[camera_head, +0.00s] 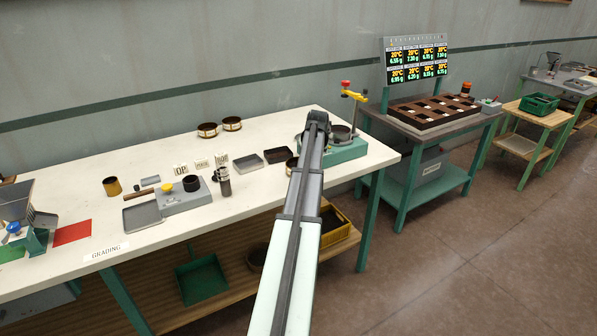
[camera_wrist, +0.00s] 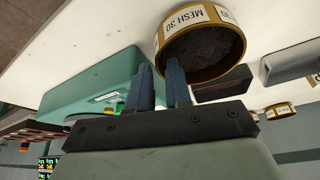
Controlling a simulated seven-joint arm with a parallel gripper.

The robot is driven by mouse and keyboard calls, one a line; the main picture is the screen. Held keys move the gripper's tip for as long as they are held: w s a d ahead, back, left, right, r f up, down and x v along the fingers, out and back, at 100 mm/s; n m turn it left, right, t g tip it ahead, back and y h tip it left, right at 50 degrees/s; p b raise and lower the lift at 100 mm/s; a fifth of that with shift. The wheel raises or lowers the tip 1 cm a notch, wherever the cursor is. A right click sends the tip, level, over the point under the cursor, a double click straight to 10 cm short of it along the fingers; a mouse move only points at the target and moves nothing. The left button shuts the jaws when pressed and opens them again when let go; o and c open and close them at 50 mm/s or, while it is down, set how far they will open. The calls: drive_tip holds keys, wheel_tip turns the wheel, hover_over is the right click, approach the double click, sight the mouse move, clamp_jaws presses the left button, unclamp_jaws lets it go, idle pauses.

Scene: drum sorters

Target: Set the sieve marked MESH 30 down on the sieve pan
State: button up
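The brass sieve marked MESH 30 (camera_wrist: 182,20) is close in the wrist view, its open top facing the camera and dark grains inside. My gripper (camera_wrist: 160,65) is at its rim: the blue fingers stand close together with a narrow gap, one over the rim and one outside, apparently pinching the wall. In the head view a sliver of a brass sieve (camera_head: 290,167) shows beside my arm, which hides most of that area. I cannot pick out the sieve pan for certain; the round dark vessel (camera_head: 341,132) by the teal machine is partly behind my arm.
The teal machine (camera_head: 347,150) stands at the bench's right end. Two brass sieves (camera_head: 207,130) (camera_head: 232,124) stand at the back. Black tray (camera_head: 277,155) and grey tray (camera_head: 248,162) lie left of my arm. A scale (camera_head: 184,197) stands farther left. The front right bench top is clear.

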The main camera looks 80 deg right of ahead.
drive_tip(key=shift+x, duration=1)
drive_tip(key=shift+c, duration=0.2)
clamp_jaws()
drive_tip(key=shift+r, duration=0.15)
drive_tip(key=shift+r, duration=4.6)
drive_tip(key=s+d+r+m+g, duration=0.2)
drive_tip(key=s+d+r+m, duration=0.2)
drive_tip(key=s+d+m, duration=0.1)
drive_tip(key=s+d+r+m+g, duration=0.2)
drive_tip(key=s+d+r+m, duration=0.2)
drive_tip(key=d, duration=0.6)
drive_tip(key=shift+s+d+r+m, duration=0.3)
drive_tip(key=shift+s+m, duration=0.9)
drive_tip(key=shift+s, duration=0.2)
